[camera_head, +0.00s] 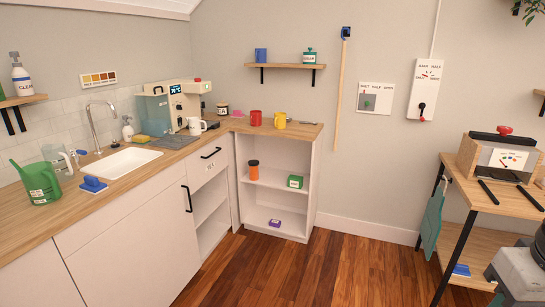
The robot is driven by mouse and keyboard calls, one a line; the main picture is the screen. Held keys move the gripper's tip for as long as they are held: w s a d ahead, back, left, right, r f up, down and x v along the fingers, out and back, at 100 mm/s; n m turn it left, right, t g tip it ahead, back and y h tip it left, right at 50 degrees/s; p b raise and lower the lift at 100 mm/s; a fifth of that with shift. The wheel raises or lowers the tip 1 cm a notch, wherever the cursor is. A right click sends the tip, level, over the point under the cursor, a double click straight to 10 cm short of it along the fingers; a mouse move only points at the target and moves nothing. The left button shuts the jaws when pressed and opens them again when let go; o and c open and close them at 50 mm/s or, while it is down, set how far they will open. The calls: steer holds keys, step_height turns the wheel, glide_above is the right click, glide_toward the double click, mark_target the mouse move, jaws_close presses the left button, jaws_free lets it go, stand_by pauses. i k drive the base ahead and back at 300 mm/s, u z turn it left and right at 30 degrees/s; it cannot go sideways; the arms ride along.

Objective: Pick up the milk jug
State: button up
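A small white jug or mug with a handle (196,126) stands upright on the left counter, in front of the coffee machine (172,106). It looks like the milk jug, but its marking is too small to read. A pale grey, see-through jug with a handle (57,157) stands near the sink, behind the green watering can (37,182). I cannot tell for certain which one is the milk jug. My gripper is not in view.
The counter also holds a red mug (256,118), a yellow mug (280,120), a blue sponge holder (93,185) and a white sink (121,162). A wooden-topped bench (480,197) stands at right. The wooden floor (290,270) in the middle is clear.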

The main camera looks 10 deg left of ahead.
mark_target(195, 126)
steer(key=u, duration=0.35)
steer(key=i, duration=2.15)
steer(key=u, duration=0.7)
steer(key=i, duration=1.9)
steer(key=u, duration=0.3)
